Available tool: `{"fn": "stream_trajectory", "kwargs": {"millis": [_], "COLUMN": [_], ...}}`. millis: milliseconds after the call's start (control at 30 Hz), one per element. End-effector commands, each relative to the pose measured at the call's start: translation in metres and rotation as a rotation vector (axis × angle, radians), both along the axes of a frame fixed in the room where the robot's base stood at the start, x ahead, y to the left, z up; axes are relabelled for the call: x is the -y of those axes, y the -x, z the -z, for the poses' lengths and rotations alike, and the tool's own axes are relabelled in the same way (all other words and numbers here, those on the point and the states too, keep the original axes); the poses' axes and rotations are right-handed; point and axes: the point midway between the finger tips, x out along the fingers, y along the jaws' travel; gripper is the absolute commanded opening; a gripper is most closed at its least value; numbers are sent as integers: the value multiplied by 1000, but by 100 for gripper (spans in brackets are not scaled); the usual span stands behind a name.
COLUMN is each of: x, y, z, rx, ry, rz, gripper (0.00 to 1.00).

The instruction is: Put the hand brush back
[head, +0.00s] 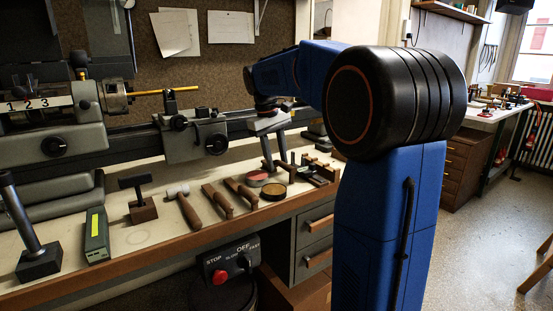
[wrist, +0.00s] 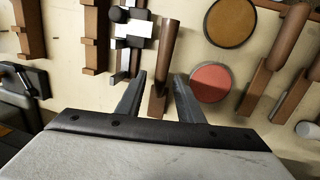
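A wooden tool with a tapered brown handle (wrist: 168,45), which may be the hand brush, lies between and beyond my fingertips in the wrist view. Its lower end reaches into the gap. My gripper (wrist: 160,78) is open above the bench, its two grey fingers apart on either side. I cannot see them touching it. In the head view my gripper (head: 268,152) points down behind the tins. Two similar wooden-handled tools lie side by side, one (head: 217,200) nearer the hammer and one (head: 241,190) nearer the tins. I cannot tell for sure which is the brush.
A red tin (wrist: 211,82) is close beside my right finger, with a brown-topped tin (wrist: 231,22) beyond it. A metal-and-black tool (wrist: 130,40) and wooden blocks (wrist: 95,38) lie to the left. The hammer (head: 185,205) lies on the bench. A lathe (head: 195,130) runs along the back.

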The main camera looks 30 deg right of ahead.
Motion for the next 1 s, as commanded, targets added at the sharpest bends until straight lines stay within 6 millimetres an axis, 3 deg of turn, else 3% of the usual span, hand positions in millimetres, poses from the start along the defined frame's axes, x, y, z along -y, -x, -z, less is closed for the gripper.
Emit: {"fn": "stream_trajectory", "kwargs": {"millis": [267, 700, 1000], "x": [-2, -16, -20], "y": [-1, -6, -6], "z": [-15, -93, -119], "rx": [2, 3, 1], "ry": [0, 1, 0], "rz": [0, -2, 0], "gripper": [34, 34, 34]}}
